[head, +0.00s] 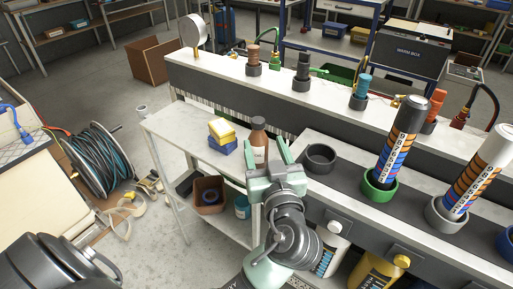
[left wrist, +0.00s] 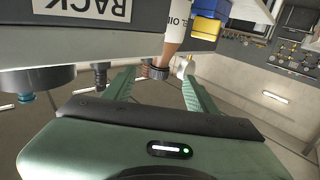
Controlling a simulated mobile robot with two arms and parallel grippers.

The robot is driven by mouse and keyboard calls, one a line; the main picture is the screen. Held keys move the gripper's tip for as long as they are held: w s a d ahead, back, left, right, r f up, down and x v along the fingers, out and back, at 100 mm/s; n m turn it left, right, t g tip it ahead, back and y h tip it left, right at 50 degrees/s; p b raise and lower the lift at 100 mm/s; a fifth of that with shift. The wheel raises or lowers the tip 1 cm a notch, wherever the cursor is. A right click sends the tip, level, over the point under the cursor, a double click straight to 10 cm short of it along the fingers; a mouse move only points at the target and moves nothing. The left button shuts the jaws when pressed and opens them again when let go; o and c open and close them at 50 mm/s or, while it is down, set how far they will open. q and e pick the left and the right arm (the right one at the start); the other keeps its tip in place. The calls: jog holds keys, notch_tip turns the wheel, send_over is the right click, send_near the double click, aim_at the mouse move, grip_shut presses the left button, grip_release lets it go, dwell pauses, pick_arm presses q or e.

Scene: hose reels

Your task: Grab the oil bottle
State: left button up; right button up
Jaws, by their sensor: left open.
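The oil bottle (head: 259,134) is brown with a white label and stands upright on the grey side table (head: 178,133). My left gripper (head: 268,154) is open in front of it, with one finger to each side of the bottle in the head view. I cannot tell whether a finger touches the bottle. The gripper hides the bottle's lower part in the head view. My right gripper is not in view.
A yellow sponge (head: 221,129) lies on a blue block (head: 223,146) just left of the bottle. An empty dark ring holder (head: 320,158) sits right of the gripper. Sealant cartridges stand in holders farther right, including one in a green ring (head: 380,188). The table's left part is clear.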

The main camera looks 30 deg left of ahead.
aim_at(259, 131)
pick_arm(q)
jog(key=shift+p+x, duration=0.3)
jog(key=shift+x, duration=0.8)
jog(key=shift+w+a, duration=0.45)
jog(key=shift+w, duration=0.05)
jog(key=p+x, duration=0.1)
jog(key=x, duration=0.3)
jog(key=shift+w+a+f, duration=0.1)
jog(key=shift+w+a, duration=0.15)
jog(key=shift+d, duration=0.1)
grip_shut()
